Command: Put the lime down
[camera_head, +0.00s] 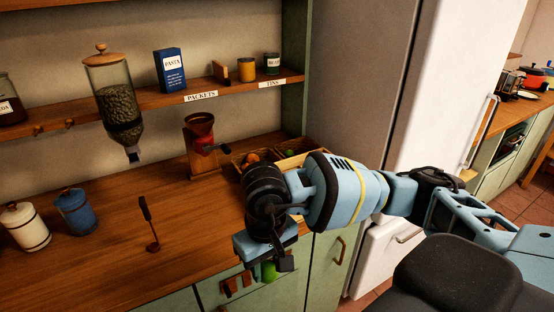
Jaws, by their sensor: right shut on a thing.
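The green lime (268,272) shows below the blue hand of my right gripper (270,265). The gripper is shut on the lime and holds it in front of the counter's front edge, over the green cabinet fronts. The hand hides part of the lime. My left gripper is not in view.
A wooden crate (239,167) with orange fruit and something green stands at the back right of the wooden counter (100,260), partly behind my right arm.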

